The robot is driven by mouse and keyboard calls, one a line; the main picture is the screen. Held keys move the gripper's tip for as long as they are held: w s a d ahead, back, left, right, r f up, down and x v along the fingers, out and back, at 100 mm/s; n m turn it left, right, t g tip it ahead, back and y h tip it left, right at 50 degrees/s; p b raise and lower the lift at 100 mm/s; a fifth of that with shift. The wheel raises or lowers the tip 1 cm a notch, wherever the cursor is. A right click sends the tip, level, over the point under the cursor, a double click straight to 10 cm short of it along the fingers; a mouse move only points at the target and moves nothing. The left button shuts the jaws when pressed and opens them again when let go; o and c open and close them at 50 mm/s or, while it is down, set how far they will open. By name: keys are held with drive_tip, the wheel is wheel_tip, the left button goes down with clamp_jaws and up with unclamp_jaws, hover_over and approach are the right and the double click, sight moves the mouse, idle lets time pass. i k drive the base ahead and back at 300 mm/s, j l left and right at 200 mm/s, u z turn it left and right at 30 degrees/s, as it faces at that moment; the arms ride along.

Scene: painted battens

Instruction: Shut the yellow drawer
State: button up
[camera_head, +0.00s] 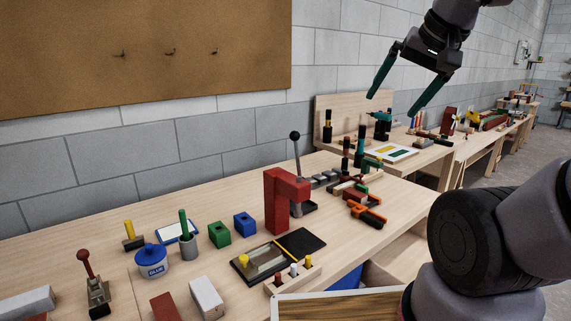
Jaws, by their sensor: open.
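No yellow drawer front can be made out in this view. A pale-rimmed box or panel with a brown wood inside (340,306) shows at the bottom edge, in front of the workbench; most of it is cut off, and I cannot tell whether it is the drawer. My gripper (391,106) is at the upper right, raised above the benches. Its two green fingers are spread wide, with nothing between them. It is well apart from the box.
The workbench (90,246) holds a red press (281,200), a blue glue pot (152,261), green and blue blocks, a black board (300,243) and orange-handled tools (367,213). A pale wooden shelf space (400,256) shows under its right end. My own arm links fill the lower right.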

sight(399, 262)
drive_tip(key=l+z, duration=0.45)
drive_tip(key=k+l+z, duration=0.1)
drive_tip(key=l+z, duration=0.35)
drive_tip(key=j, duration=0.05)
